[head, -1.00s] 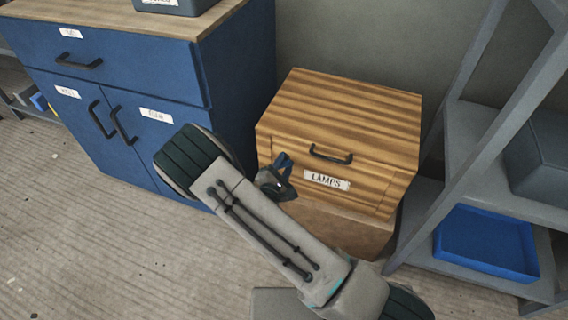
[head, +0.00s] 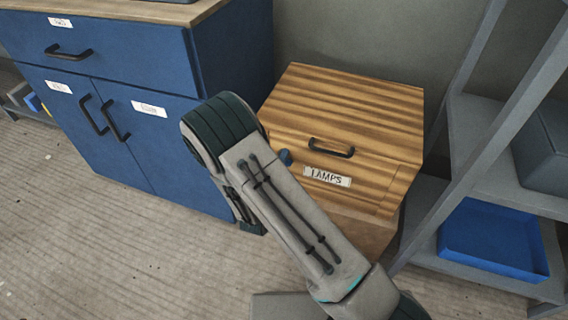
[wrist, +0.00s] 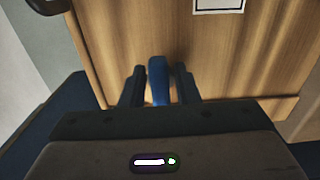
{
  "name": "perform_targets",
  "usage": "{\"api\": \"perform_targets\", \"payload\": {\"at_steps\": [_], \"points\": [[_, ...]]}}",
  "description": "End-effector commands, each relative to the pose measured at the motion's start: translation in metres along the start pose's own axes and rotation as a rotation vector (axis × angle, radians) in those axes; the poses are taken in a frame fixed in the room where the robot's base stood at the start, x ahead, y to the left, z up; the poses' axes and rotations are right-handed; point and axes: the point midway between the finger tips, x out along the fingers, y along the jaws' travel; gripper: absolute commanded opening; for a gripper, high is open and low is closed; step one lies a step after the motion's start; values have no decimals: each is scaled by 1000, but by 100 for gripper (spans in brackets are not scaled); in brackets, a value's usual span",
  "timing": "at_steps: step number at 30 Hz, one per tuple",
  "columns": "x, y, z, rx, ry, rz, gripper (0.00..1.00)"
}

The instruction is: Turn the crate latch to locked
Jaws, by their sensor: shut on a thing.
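The wooden crate (head: 345,105) has a striped lid, a black handle and a label reading LAMPS. Its blue latch (head: 286,157) shows as a small tip on the front, left of the label; my arm covers the rest. In the wrist view the latch (wrist: 158,80) is a blue lever standing between the two dark fingers of my gripper (wrist: 160,88). The gripper is shut on it, close in front of the wood. The head view hides my gripper behind my arm. I cannot tell from these views whether the latch is at locked.
A blue cabinet (head: 170,110) with black handles stands left of the crate. A grey shelf rack (head: 480,150) stands close on the right, with a blue tray (head: 493,240) on a low shelf. The floor at the left front is clear.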

Motion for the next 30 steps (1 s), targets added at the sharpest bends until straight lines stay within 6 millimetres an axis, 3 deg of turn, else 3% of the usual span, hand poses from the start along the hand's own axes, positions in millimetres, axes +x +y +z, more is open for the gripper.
{"api": "perform_targets", "payload": {"at_steps": [17,18,30], "points": [[-1,-1,-1,30,2,-4,5],[-1,-1,-1,30,2,-3,36],[-6,0,0,29,1,-2,38]]}}
